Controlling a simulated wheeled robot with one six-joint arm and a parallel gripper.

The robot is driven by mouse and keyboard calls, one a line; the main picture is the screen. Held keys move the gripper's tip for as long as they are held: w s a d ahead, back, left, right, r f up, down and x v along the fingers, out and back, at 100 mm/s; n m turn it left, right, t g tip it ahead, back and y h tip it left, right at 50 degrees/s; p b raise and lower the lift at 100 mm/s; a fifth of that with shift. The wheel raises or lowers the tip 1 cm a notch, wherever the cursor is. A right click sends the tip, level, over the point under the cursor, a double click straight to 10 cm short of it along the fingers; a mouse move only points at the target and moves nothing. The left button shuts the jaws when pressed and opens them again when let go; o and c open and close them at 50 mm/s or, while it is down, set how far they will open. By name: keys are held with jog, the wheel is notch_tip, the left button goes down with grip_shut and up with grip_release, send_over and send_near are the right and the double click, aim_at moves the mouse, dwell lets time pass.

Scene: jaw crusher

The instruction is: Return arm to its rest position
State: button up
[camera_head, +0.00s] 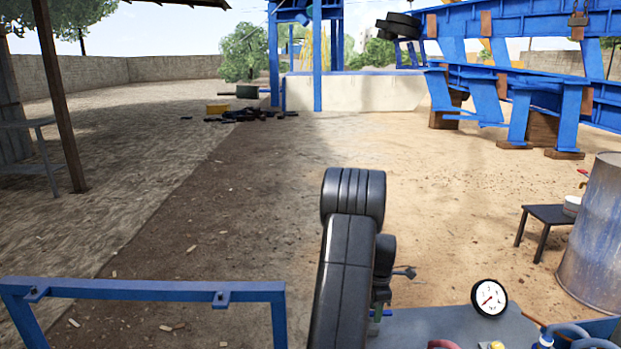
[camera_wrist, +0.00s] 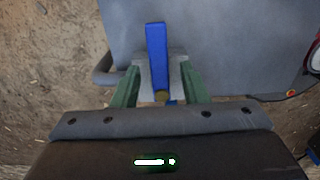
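My arm reaches forward and down in the head view, and its black links hide much of my gripper (camera_head: 380,290). In the wrist view my gripper (camera_wrist: 159,80) has two green fingers, left and right of a narrow blue bar (camera_wrist: 157,50). Grey pieces fill the space between the fingers and the bar, and a small brass-coloured round part sits at the bar's near end. I cannot tell whether the fingers press on the bar or only stand around it. A bit of blue also shows below my gripper in the head view.
A grey tabletop (camera_head: 440,325) lies below my gripper, with a white dial gauge (camera_head: 489,297) on it. A blue metal rail (camera_head: 150,290) stands at front left. A blue barrel (camera_head: 597,235) and a small dark table (camera_head: 548,214) stand at right. Open ground lies beyond.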

jog(key=shift+s+r+m, duration=0.1)
jog(key=shift+s+m, duration=0.1)
jog(key=shift+m, duration=0.65)
jog(key=shift+s+r+m, duration=0.1)
jog(key=shift+s+m, duration=0.1)
jog(key=shift+m, duration=0.65)
